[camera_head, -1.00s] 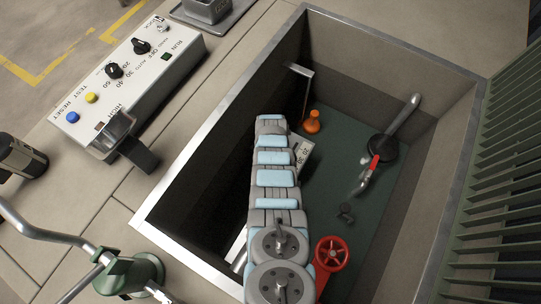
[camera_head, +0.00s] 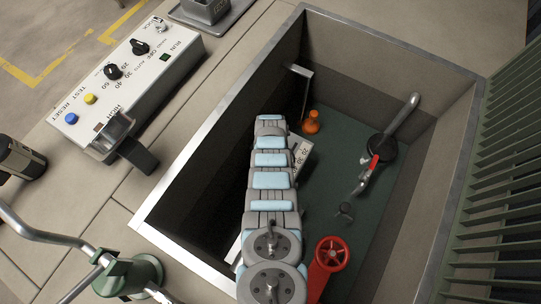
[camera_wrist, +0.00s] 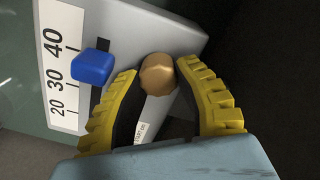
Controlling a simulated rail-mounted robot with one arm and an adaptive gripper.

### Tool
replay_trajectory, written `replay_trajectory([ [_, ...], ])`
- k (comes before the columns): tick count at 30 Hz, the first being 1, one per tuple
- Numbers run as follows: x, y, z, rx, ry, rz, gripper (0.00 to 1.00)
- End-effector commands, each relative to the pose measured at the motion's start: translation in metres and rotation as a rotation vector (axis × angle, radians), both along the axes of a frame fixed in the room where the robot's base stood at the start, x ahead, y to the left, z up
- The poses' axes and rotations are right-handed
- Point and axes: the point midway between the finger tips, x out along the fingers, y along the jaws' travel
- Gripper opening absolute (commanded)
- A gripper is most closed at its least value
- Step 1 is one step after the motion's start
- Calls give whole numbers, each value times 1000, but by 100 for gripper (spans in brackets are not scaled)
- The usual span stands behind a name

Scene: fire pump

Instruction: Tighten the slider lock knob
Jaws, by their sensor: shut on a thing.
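In the wrist view, a brass-coloured faceted knob (camera_wrist: 158,75) stands out from a grey housing (camera_wrist: 130,28). The yellow-padded fingers of my gripper (camera_wrist: 157,78) are shut on this lock knob, one on each side. A blue slider block (camera_wrist: 92,66) sits just left of the knob on a dark slot, beside a white scale (camera_wrist: 60,70) marked 20, 30 and 40. It is near the 30 mark. In the head view, part of the scale plate (camera_head: 300,157) shows behind my arm in the pit; my gripper and the knob are hidden there.
The pit has a metal rim (camera_head: 215,140) and steep walls. Inside are a red handwheel (camera_head: 331,253), an orange fitting (camera_head: 312,122) and a red-handled pipe valve (camera_head: 375,162). A control panel (camera_head: 125,80) lies left, a green grating (camera_head: 500,180) right.

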Motion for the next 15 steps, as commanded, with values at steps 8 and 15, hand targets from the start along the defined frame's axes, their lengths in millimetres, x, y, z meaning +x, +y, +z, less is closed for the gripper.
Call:
replay_trajectory([
  [8, 0, 0, -1, 0, 0, -1, 0],
  [15, 0, 0, -1, 0, 0, 0, 61],
])
